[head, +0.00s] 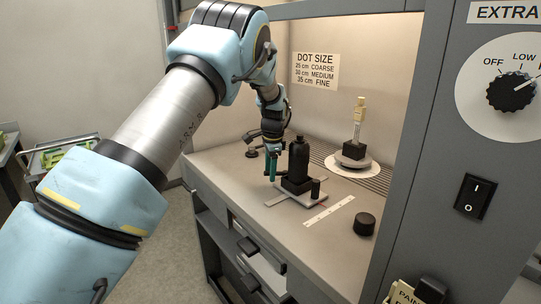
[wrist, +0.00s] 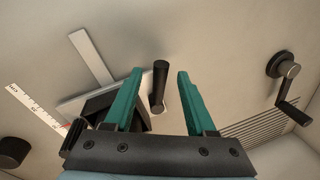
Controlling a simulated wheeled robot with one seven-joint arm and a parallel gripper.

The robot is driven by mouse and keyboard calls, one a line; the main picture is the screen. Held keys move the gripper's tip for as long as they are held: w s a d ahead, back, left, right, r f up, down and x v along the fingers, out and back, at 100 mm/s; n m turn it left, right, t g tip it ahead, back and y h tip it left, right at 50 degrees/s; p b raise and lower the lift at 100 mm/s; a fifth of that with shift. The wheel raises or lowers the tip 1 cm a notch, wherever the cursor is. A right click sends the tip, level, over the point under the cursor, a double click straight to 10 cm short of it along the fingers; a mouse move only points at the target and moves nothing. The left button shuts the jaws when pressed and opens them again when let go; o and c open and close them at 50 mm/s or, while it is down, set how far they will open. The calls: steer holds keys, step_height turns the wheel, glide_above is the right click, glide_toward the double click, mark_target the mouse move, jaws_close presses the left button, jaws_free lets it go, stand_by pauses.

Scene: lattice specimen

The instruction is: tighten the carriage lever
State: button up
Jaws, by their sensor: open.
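My gripper (head: 271,168) is in the hood, with its teal fingers pointing down just left of a black bottle-shaped unit (head: 299,160) on a carriage (head: 294,197). In the wrist view my gripper (wrist: 158,85) is open, and a black rod, seemingly the carriage lever (wrist: 160,78), shows in the gap between the fingers. I see clear space on both sides of it, so no grip shows. The pale carriage plate and its black block (wrist: 100,105) are partly hidden behind the left finger. In the head view I cannot make out the lever behind the fingers.
A scale strip (head: 329,211) and black knob (head: 364,224) lie right of the carriage. A crank (wrist: 284,76) stands to the right in the wrist view. A pale specimen (head: 360,118) stands on a round base behind. The hood's grey post (head: 410,150) borders the opening.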

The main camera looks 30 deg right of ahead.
steer(key=shift+w+f, duration=0.15)
steer(key=shift+f, duration=0.8)
jaws_close()
